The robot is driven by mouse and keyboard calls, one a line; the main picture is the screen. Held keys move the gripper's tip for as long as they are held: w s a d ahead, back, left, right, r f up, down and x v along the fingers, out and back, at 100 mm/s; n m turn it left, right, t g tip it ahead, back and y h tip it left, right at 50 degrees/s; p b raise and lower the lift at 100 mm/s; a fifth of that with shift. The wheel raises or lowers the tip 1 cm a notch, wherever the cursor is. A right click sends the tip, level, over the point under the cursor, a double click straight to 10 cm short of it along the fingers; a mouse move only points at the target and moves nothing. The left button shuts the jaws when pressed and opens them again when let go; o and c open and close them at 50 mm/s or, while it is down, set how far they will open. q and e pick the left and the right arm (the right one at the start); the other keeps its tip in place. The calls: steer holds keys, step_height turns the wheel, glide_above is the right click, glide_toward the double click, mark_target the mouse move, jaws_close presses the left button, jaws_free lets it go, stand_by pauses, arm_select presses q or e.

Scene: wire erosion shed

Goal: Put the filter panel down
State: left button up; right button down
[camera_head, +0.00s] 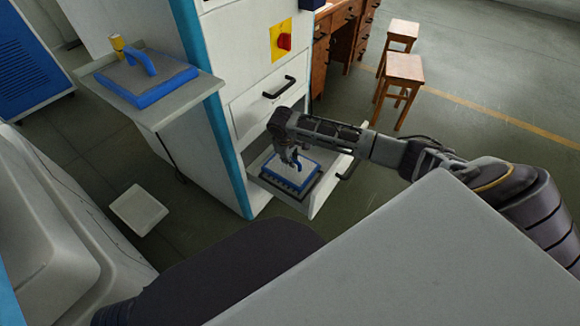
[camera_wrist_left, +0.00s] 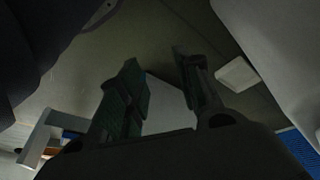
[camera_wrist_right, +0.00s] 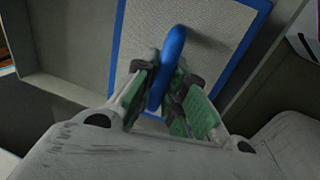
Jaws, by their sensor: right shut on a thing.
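The filter panel (camera_head: 283,181), with a blue rim, a pale mesh face and a blue handle, is in the pulled-out drawer (camera_head: 326,192) of the machine cabinet. My right gripper (camera_head: 292,160) reaches down over it. In the right wrist view my right gripper (camera_wrist_right: 168,90) is shut on the blue handle (camera_wrist_right: 174,50), with the mesh face (camera_wrist_right: 207,38) beyond. The grey drawer wall (camera_wrist_right: 62,88) shows beside the panel. I cannot tell whether the panel rests on the drawer floor. My left gripper (camera_wrist_left: 165,90) is open and empty, away from the panel.
A second blue panel with a handle (camera_head: 158,92) lies on a side shelf (camera_head: 170,113) at the left, beside a small yellow piece (camera_head: 117,43). A white slab (camera_head: 138,208) lies on the floor. Wooden stools (camera_head: 402,70) stand at the back right.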

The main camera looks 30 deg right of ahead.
step_height(320, 180, down, 3)
steer(key=shift+f+b, duration=0.15)
steer(key=shift+b, duration=0.5)
steer(key=shift+f, duration=0.6)
arm_select(q)
steer(key=shift+w+d+f+t+h, duration=0.15)
steer(key=shift+d+f, duration=0.15)
steer(key=shift+f, duration=0.25)
steer(key=shift+w+d+f+t+h, duration=0.15)
steer(key=shift+d+f, duration=0.1)
steer(key=shift+f, duration=0.3)
steer(key=shift+r, duration=0.15)
steer(key=shift+r, duration=0.1)
arm_select(e)
steer(key=c, duration=1.5)
jaws_free()
steer(key=shift+f, duration=0.1)
